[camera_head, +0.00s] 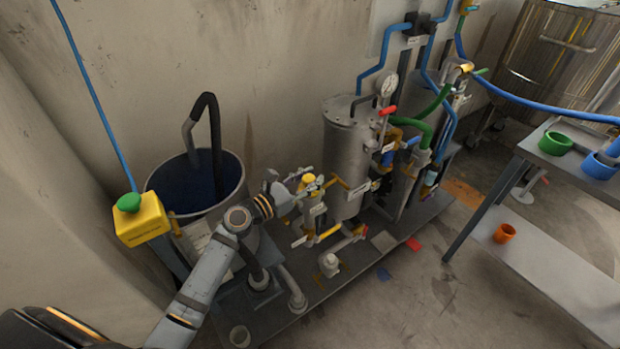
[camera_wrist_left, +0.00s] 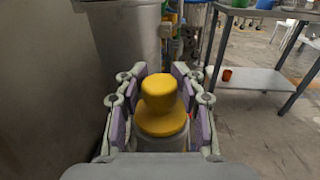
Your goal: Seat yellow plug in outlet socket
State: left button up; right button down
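The yellow plug (camera_head: 309,180) is a rounded yellow knob with a wider flange. It sits upright on top of a grey labelled post (camera_head: 318,212), in front of the steel filter vessel (camera_head: 347,150). My left gripper (camera_head: 296,190) reaches it from the left. In the left wrist view, the plug (camera_wrist_left: 160,105) stands between the purple-padded fingers (camera_wrist_left: 160,98), with a narrow gap seeming to show on each side. A grey round body (camera_wrist_left: 160,144) is under its flange. Whether the plug is fully down in the socket cannot be told. My right gripper is not in view.
A blue-lined drum (camera_head: 236,172) and a yellow box with a green button (camera_head: 140,218) are at left. Yellow-handled valves (camera_head: 330,232) and pipe stubs crowd the skid (camera_head: 375,250). A shelf table (camera_head: 540,240) with an orange cup (camera_head: 505,233) is at right.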

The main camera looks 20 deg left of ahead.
pick_arm(q)
jog(key=o, duration=0.3)
jog(key=shift+o, duration=0.2)
jog(key=v, duration=0.7)
jog(key=shift+s+a, duration=0.15)
jog(key=shift+s, duration=0.1)
dwell(0.4)
